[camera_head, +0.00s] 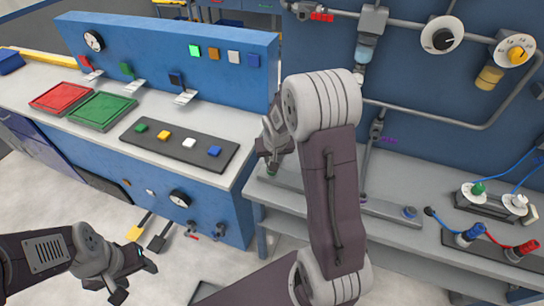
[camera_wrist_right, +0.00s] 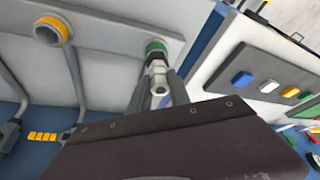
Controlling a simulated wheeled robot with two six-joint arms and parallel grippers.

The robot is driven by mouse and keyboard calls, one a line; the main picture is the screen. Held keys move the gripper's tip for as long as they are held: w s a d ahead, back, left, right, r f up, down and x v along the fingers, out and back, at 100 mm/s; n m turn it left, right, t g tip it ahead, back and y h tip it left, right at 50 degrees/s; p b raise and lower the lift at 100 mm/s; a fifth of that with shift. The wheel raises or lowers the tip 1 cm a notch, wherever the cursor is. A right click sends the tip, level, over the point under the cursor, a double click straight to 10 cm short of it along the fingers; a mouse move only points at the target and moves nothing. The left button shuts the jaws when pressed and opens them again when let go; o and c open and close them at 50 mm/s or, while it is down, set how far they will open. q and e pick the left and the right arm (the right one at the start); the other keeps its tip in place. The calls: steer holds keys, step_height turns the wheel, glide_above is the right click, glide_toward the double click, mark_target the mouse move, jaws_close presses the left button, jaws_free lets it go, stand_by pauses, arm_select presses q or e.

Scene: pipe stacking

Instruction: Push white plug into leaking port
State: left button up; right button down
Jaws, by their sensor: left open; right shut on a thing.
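My right gripper (camera_head: 270,150) points down at the grey rail on the right bench. In the right wrist view its fingers (camera_wrist_right: 158,92) are shut on a pale grey metallic fitting (camera_wrist_right: 158,72). The fitting lines up with a green-ringed port (camera_wrist_right: 155,47) and appears to meet it; how deep it sits is hidden. I cannot tell whether this fitting is the white plug. No leak is visible. A small white piece (camera_head: 189,142) lies on a dark strip on the left bench. My left gripper (camera_head: 134,282) is open and empty, low at the left.
A blue-ringed port (camera_head: 409,212) is on the same rail, and a yellow-ringed port (camera_wrist_right: 52,30) shows in the wrist view. Red (camera_head: 60,97) and green (camera_head: 102,111) trays sit on the left bench. Cabled plugs (camera_head: 470,234) stand at right.

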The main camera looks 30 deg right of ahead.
steer(key=c, duration=1.1)
jaws_free()
steer(key=shift+r, duration=0.1)
steer(key=v, duration=0.9)
steer(key=shift+p, duration=0.35)
steer(key=s+a+f+n+g, duration=0.1)
steer(key=s+a+f, duration=0.1)
steer(key=s, duration=0.3)
steer(key=s+a+f+n+g+y, duration=0.1)
steer(key=s+a+f, duration=0.1)
steer(key=s+a, duration=0.2)
steer(key=s+a+f+n+g, duration=0.1)
steer(key=s+a+f, duration=0.1)
steer(key=s, duration=0.4)
steer(key=shift+a+f+n+y, duration=0.1)
steer(key=shift+a+n+y, duration=0.2)
steer(key=shift+a, duration=0.6)
